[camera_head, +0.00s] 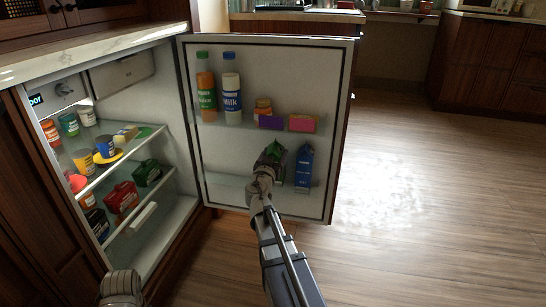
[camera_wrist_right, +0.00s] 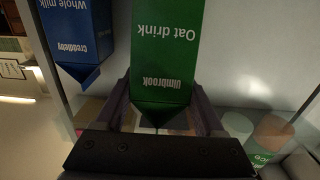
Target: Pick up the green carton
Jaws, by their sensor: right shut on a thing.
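The green carton (camera_head: 276,151) is at the lower shelf of the open fridge door, partly hidden behind my right gripper (camera_head: 265,172). In the right wrist view the green carton (camera_wrist_right: 168,45) reads "Oat drink" and appears upside down. The fingers of my right gripper (camera_wrist_right: 164,100) are on both sides of it, shut on it. I cannot tell whether its base touches the shelf. A grey part of my left arm shows at the bottom left in the head view; its gripper fingers are not visible.
A blue milk carton (camera_head: 304,167) stands close to the right of the green one. Bottles (camera_head: 231,88) and small boxes (camera_head: 303,123) fill the upper door shelf. The fridge shelves at left hold jars and a red box (camera_head: 122,200). The floor (camera_head: 420,200) at right is clear.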

